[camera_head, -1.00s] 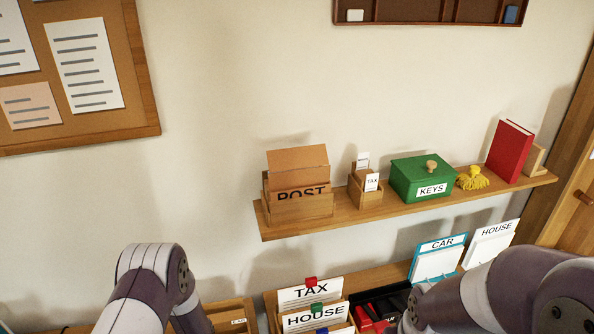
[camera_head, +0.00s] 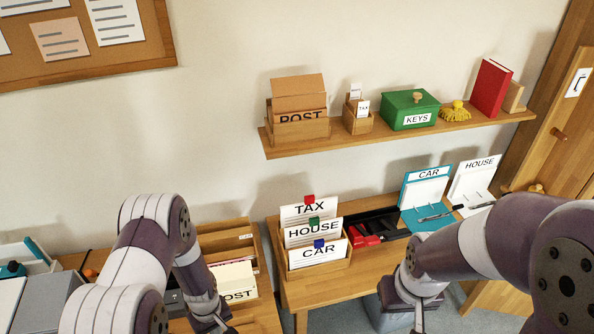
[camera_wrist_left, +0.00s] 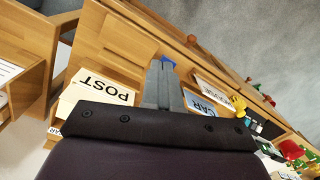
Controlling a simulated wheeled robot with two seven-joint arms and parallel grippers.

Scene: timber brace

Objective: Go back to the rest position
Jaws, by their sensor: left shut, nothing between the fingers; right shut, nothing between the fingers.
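My right gripper (camera_head: 418,318) points down at the bottom right of the head view, shut and empty, in front of the desk edge. My left gripper shows in the left wrist view (camera_wrist_left: 165,70) with its fingers together and nothing between them. In the head view, its arm hangs at lower left and the wrist end (camera_head: 212,318) is beside the POST box (camera_head: 233,278). Neither gripper holds anything. In the head view the left fingertips are cut off by the lower edge.
The card holder (camera_head: 318,265) with TAX, HOUSE and CAR stands between my arms. A black tray (camera_head: 372,222) holds red items. CAR (camera_head: 428,190) and HOUSE (camera_head: 473,180) boards stand at right. A wall shelf (camera_head: 390,136) carries several things. A grey bin (camera_head: 385,315) stands below.

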